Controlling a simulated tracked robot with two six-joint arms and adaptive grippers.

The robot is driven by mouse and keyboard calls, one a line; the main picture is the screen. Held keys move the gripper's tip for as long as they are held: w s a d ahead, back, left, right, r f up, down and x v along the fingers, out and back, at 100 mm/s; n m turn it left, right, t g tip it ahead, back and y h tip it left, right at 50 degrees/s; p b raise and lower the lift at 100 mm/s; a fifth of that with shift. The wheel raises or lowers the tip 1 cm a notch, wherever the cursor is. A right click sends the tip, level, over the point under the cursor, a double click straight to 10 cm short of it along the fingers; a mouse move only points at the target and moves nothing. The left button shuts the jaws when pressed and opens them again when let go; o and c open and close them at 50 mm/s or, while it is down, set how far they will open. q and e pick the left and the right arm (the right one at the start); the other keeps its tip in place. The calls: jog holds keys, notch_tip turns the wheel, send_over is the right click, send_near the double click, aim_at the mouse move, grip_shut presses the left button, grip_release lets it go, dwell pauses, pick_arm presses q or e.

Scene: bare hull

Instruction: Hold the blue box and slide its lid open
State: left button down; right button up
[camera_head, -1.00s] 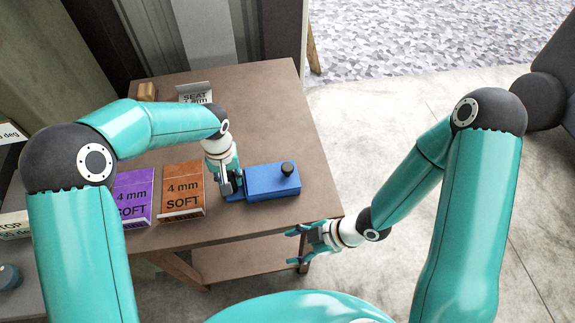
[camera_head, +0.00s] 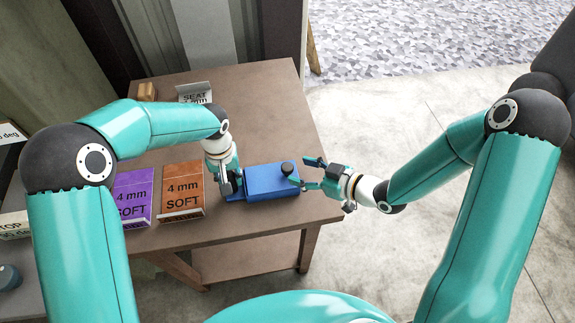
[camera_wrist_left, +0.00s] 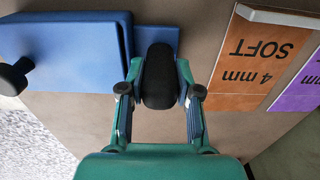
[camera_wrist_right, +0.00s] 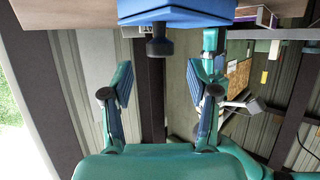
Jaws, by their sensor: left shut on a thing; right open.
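The blue box (camera_head: 270,184) lies on the brown table near its right edge, its lid closed as far as I can see. A black knob (camera_head: 287,168) stands on the lid's right end. My left gripper (camera_head: 229,187) is shut on a black rounded grip (camera_wrist_left: 160,75) at the box's left end. My right gripper (camera_head: 304,173) is open and empty just right of the knob, fingers pointing left. In the right wrist view the knob (camera_wrist_right: 158,45) is ahead, in line with the gap between the fingers (camera_wrist_right: 160,85).
An orange "4 mm SOFT" case (camera_head: 182,190) and a purple case (camera_head: 133,196) lie left of the box. A "SEAT" label card (camera_head: 195,93) and a small wooden block (camera_head: 147,91) are at the back. The table behind the box is clear.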

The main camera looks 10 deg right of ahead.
aim_at(289, 167)
jog(key=x, duration=0.5)
jog(key=shift+w+a+f, duration=0.1)
jog(key=shift+w+a, duration=0.1)
jog(key=shift+w, duration=0.05)
grip_shut()
jog(key=shift+d, duration=0.1)
